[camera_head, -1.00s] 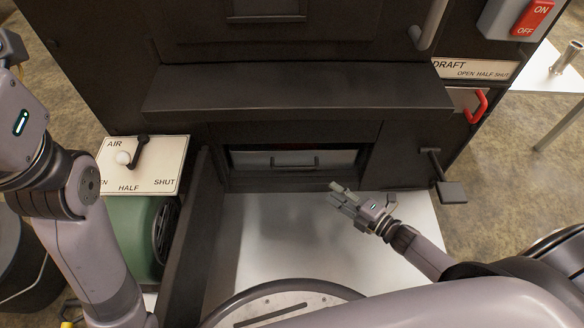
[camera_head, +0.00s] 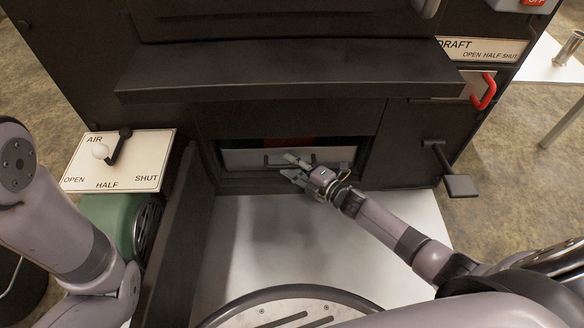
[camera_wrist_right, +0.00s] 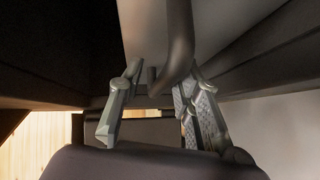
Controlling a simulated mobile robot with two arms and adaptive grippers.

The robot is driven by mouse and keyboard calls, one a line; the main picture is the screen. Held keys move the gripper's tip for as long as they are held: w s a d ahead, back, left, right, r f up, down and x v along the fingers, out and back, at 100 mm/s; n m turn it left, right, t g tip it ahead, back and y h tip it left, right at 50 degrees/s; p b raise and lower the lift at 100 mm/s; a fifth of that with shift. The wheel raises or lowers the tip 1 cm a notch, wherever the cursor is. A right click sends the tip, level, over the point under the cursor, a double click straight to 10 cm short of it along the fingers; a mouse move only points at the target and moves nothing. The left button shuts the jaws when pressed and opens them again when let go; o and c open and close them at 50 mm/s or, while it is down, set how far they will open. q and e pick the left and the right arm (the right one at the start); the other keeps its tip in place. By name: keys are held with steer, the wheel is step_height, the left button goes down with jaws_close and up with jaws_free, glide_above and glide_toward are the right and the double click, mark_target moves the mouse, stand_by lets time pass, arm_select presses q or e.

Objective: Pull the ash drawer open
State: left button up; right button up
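The ash drawer (camera_head: 236,159) is a light grey front in a dark recess low in the evaporator's black front, and it looks shut. Its dark bar handle (camera_head: 272,161) is partly hidden behind my right gripper (camera_head: 292,166). In the right wrist view the handle (camera_wrist_right: 178,45) comes down between the two fingers of the right gripper (camera_wrist_right: 158,100). The fingers are apart, and the right-hand finger looks close to the bar; I cannot tell whether it touches. My left arm shows at the left of the head view, but its gripper is outside the picture.
A black ledge (camera_head: 290,72) juts out above the drawer recess. A dark upright panel (camera_head: 178,240) stands left of the pale floor plate (camera_head: 245,235). A black pedal-like lever (camera_head: 459,185) and a red draft handle (camera_head: 486,91) are to the right. The AIR plate (camera_head: 120,160) is left.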

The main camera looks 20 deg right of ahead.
steer(key=shift+c, duration=0.2)
steer(key=c, duration=0.7)
steer(key=shift+r, duration=0.1)
stand_by(0.3)
